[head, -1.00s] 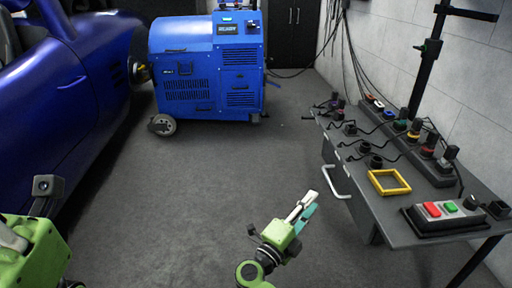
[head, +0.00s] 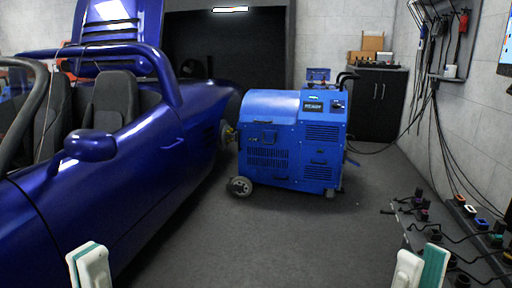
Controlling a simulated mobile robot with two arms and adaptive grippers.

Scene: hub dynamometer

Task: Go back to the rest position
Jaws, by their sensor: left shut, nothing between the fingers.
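My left gripper (head: 90,266) shows at the bottom left in the head view, its pale fingertips pointing up and closed with nothing between them. My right gripper (head: 421,268) shows at the bottom right, with a white finger part and a teal one close side by side. Whether a gap lies between them is hard to tell. I see no object in it. Both grippers are cut off by the lower edge of the picture, and the rest of the arms is out of view.
A blue convertible car (head: 150,165) fills the left. A blue wheeled dynamometer unit (head: 290,140) stands by its wheel. A dark cabinet (head: 378,105) is behind. The grey floor (head: 270,235) between is clear.

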